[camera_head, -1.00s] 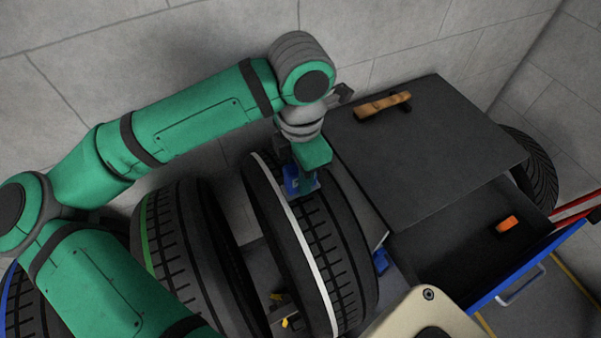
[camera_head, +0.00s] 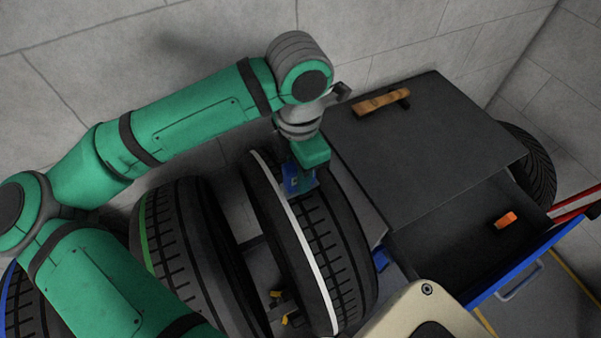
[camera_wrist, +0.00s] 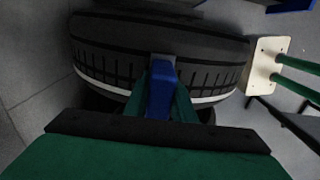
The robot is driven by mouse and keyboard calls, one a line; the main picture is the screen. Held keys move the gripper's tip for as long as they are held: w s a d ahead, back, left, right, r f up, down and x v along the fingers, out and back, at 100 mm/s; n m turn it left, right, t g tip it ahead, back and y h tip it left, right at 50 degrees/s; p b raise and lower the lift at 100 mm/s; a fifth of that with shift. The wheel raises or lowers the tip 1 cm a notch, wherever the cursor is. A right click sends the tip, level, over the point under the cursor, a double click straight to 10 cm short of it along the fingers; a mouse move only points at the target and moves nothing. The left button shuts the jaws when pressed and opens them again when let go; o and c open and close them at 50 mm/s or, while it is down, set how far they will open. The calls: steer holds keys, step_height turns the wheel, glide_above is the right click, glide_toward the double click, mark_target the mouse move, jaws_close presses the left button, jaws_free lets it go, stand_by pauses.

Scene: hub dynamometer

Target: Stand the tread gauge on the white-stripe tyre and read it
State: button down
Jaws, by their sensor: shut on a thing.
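The white-stripe tyre (camera_head: 333,245) stands upright in the middle of the head view, a white band running round its tread. It also fills the upper part of the wrist view (camera_wrist: 110,62). My gripper (camera_head: 299,176) is at the top of this tyre and is shut on the blue tread gauge (camera_head: 291,180). In the wrist view the gauge (camera_wrist: 160,92) is between my two green fingers, over the tread near the white stripe. Its lower end is hidden, so I cannot tell whether it touches the rubber. No reading is legible.
A green-stripe tyre (camera_head: 178,250) stands to the left. A dark cabinet (camera_head: 430,140) at right carries a wooden-handled tool (camera_head: 382,102). Its open blue-fronted drawer (camera_head: 535,262) holds an orange object (camera_head: 506,220). A grey wall (camera_head: 400,35) is close behind.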

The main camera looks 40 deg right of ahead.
steer(key=c, duration=1.4)
jaws_free()
steer(key=shift+s, duration=0.15)
steer(key=shift+r, duration=0.55)
step_height(320, 180, up, 10)
steer(key=shift+f, duration=0.1)
